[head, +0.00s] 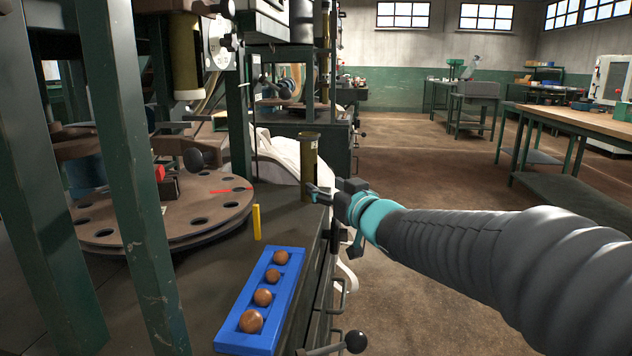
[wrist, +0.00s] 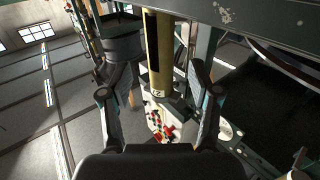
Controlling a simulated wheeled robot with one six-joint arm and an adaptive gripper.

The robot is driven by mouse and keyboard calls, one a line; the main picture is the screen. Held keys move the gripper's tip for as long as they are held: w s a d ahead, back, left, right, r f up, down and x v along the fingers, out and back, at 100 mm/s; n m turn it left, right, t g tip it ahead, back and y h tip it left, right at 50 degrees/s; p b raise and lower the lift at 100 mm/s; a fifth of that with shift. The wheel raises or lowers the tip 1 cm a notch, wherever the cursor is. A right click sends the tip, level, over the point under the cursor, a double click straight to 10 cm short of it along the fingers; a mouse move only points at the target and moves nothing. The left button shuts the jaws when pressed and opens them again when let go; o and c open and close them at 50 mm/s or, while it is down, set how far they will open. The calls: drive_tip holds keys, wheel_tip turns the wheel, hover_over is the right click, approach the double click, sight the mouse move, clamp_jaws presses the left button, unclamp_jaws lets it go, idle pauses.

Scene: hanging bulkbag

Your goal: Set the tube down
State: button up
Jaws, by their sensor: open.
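The tube (head: 309,160) is a slim olive-brass cylinder with a dark slot. It is upright at the far right edge of the dark bench top (head: 284,226), and its lower end appears to rest there. My gripper (head: 318,193) is at the tube's lower part, reaching in from the right. In the wrist view the tube (wrist: 159,48) lies between the two spread fingers of my gripper (wrist: 160,78), with gaps showing on both sides. The gripper is open. Exact contact at the tube's base is hard to see.
A blue tray (head: 232,338) with several brown balls lies on the bench. A yellow strip (head: 257,222) stands by the round holed plate (head: 190,215). Green machine posts (head: 135,170) rise at left. A white bulk bag (head: 278,152) is behind the tube. Open floor lies right.

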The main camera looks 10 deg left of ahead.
drive_tip(key=s+d+f+m+h, duration=0.3)
drive_tip(key=s+d+h, duration=0.2)
drive_tip(key=d, duration=0.6)
drive_tip(key=s+d+f+m+h, duration=0.25)
drive_tip(key=s+d+h, duration=0.25)
drive_tip(key=d, duration=0.5)
drive_tip(key=s+d+f+m+g, duration=0.1)
drive_tip(key=s+d+f+g, duration=0.1)
drive_tip(key=s+f, duration=0.2)
drive_tip(key=s+d+f+g+h, duration=0.1)
drive_tip(key=s+d+f+g, duration=0.1)
drive_tip(key=s, duration=0.9)
drive_tip(key=s+d+f+m+g, duration=0.1)
drive_tip(key=s+d+f+g, duration=0.1)
drive_tip(key=s+f+g, duration=0.2)
drive_tip(key=s+f, duration=0.3)
drive_tip(key=s, duration=0.1)
drive_tip(key=shift+d+m+h, duration=0.35)
drive_tip(key=shift+h, duration=0.05)
drive_tip(key=shift+r, duration=0.1)
